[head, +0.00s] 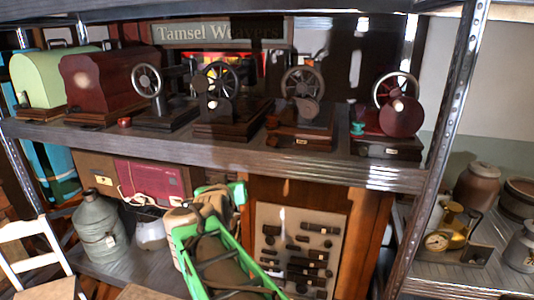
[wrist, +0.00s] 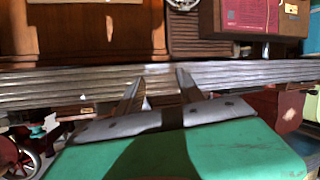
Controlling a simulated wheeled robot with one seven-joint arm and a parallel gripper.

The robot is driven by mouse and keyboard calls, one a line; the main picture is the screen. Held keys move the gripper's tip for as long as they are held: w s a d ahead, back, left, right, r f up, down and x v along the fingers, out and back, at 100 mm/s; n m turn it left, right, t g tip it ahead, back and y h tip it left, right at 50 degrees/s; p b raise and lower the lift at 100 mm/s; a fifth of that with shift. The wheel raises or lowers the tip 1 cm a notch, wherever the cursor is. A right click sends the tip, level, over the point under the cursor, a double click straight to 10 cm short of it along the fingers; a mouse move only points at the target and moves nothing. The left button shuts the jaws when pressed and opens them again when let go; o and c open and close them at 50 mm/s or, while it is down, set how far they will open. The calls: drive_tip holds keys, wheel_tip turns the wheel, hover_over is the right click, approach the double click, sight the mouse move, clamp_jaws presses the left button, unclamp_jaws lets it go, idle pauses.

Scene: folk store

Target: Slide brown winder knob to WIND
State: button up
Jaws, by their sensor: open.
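Several hand-wheel machines stand in a row on the upper shelf in the head view. One has a brown wheel (head: 302,83) on a dark brown wooden base (head: 300,132) with a small pale label too small to read. I cannot pick out for certain which part is the brown winder knob, nor read any WIND mark. My gripper (wrist: 160,77) is open and empty in the wrist view, its two fingers spread before the metal shelf edge (wrist: 60,84). In the head view the gripper cannot be made out at the end of my green arm, below the upper shelf.
A maroon machine (head: 401,115) stands at the right shelf end, by a metal upright (head: 455,110). A green cover (head: 52,75) and a dark red cover (head: 107,80) are at left. Below are a grey jug (head: 98,225), a red case (head: 152,180) and a hardware board (head: 300,235).

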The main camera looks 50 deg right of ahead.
sight(273, 143)
drive_tip(key=s+d+r+m+g+h, duration=0.1)
drive_tip(key=s+d+r+h, duration=0.2)
drive_tip(key=d+r, duration=0.15)
drive_tip(key=s+d+r+m+h, duration=0.1)
drive_tip(key=s+d+r+h, duration=0.15)
drive_tip(key=d, duration=0.25)
drive_tip(key=p+x, duration=0.1)
drive_tip(key=x, duration=0.6)
drive_tip(key=shift+w, duration=0.2)
drive_tip(key=shift+c, duration=0.3)
clamp_jaws()
